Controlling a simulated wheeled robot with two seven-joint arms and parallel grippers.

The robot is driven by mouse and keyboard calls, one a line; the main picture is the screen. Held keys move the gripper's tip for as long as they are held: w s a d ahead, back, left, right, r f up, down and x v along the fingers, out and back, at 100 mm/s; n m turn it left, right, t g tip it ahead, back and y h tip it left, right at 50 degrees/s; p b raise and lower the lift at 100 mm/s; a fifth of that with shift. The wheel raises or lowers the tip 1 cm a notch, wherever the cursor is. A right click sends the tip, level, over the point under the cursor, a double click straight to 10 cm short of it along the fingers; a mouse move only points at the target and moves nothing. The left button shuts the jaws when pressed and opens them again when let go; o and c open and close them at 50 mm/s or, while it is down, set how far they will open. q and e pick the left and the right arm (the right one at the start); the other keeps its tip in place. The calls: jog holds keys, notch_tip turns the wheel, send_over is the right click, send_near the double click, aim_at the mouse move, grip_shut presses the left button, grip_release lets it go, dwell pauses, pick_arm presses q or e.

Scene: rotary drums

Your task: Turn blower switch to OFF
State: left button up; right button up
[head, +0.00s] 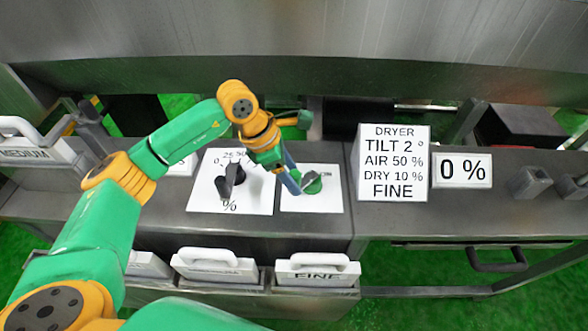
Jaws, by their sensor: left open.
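The blower switch appears to be the green rotary knob (313,184) on a white plate (322,203) on the grey console. Part of a label, which looks like "ON", shows at its upper right; the rest of the plate's text is hidden. My left gripper (296,181) is open, pointing down at the left side of the green knob. It covers the plate's upper left part. I cannot tell whether a finger touches the knob. My right gripper is not in view.
A black dial (230,181) on a white percent plate sits just left of the switch. A sign (393,162) reads dryer tilt 2°, air 50 %, dry 10 %, fine. A 0 % display (463,170) stands to its right. White handled blocks (318,270) line the front below.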

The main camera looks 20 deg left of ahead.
pick_arm(q)
jog(key=shift+w+d+f, duration=0.2)
jog(key=shift+w+f, duration=0.3)
jog(key=shift+f, duration=0.2)
jog(key=shift+s+r, duration=0.1)
jog(key=shift+s, duration=0.05)
jog(key=c, duration=0.4)
grip_shut()
dwell(0.4)
